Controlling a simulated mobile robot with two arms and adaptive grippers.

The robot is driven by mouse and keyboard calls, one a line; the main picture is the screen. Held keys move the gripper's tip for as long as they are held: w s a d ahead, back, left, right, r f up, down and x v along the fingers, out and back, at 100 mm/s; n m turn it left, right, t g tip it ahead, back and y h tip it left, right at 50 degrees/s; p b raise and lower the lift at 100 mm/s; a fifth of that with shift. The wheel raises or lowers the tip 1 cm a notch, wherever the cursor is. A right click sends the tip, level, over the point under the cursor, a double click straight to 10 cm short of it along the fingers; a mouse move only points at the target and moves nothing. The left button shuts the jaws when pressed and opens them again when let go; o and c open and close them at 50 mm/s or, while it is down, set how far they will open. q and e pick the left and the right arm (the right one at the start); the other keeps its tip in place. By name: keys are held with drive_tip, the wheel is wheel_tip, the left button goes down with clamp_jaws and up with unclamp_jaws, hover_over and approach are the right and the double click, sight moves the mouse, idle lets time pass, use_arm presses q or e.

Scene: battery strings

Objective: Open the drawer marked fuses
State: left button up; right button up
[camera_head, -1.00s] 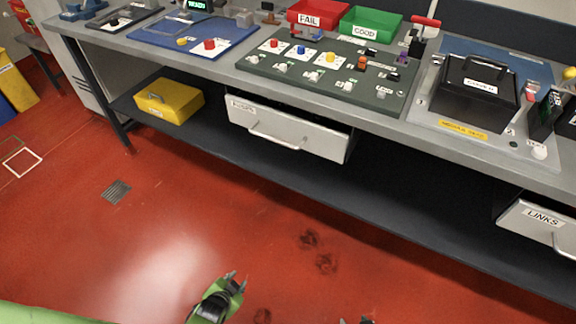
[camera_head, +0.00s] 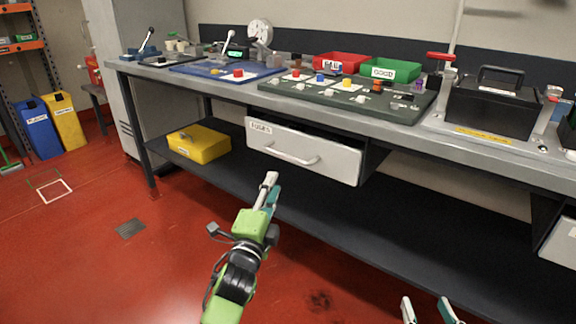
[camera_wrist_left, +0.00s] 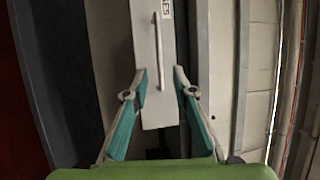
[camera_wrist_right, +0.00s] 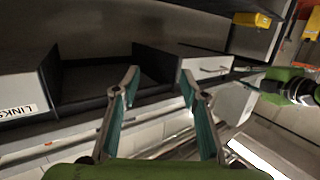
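The white drawer marked fuses (camera_head: 335,165) hangs under the bench, with its label at the upper left and a bar handle (camera_head: 290,156) across its front. I cannot tell whether it is fully shut. My left gripper (camera_head: 270,185) is in front of and below the handle, apart from it. In the left wrist view the drawer front (camera_wrist_left: 150,100) and its handle (camera_wrist_left: 159,50) show between and beyond the open, empty fingers (camera_wrist_left: 160,78). My right gripper (camera_head: 427,302) is open and empty, low in front of the shelf; its fingers also show in the right wrist view (camera_wrist_right: 160,78).
A yellow box (camera_head: 205,148) stands on the dark lower shelf (camera_head: 400,225), left of the drawer. The bench top (camera_head: 420,132) overhangs the drawer and carries trays, boards and a black case (camera_head: 490,110). Another drawer, marked links (camera_wrist_right: 15,90), is further right. The red floor in front is clear.

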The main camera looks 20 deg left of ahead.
sight(284, 156)
use_arm(q)
drive_tip(key=shift+w+a+r+b, duration=0.1)
drive_tip(key=shift+w+r+b, duration=0.35)
drive_tip(key=shift+w, duration=1.65)
drive_tip(key=shift+w+a+r+b, duration=0.15)
drive_tip(key=shift+w+r+b, duration=0.25)
drive_tip(key=shift+w, duration=1.75)
drive_tip(key=shift+w+a+r+b, duration=0.1)
drive_tip(key=shift+w+r+b, duration=0.35)
drive_tip(key=shift+w, duration=1.65)
use_arm(e)
wheel_tip(284, 156, up, 15)
drive_tip(key=s+a+t+y, duration=0.1)
drive_tip(key=s+t+y, duration=0.1)
drive_tip(key=t, duration=0.5)
drive_tip(key=shift+s+t+y, duration=0.3)
drive_tip(key=shift+t+y, duration=0.1)
use_arm(q)
drive_tip(key=shift+f, duration=0.2)
use_arm(e)
drive_tip(key=shift+a+f, duration=0.15)
use_arm(q)
clamp_jaws()
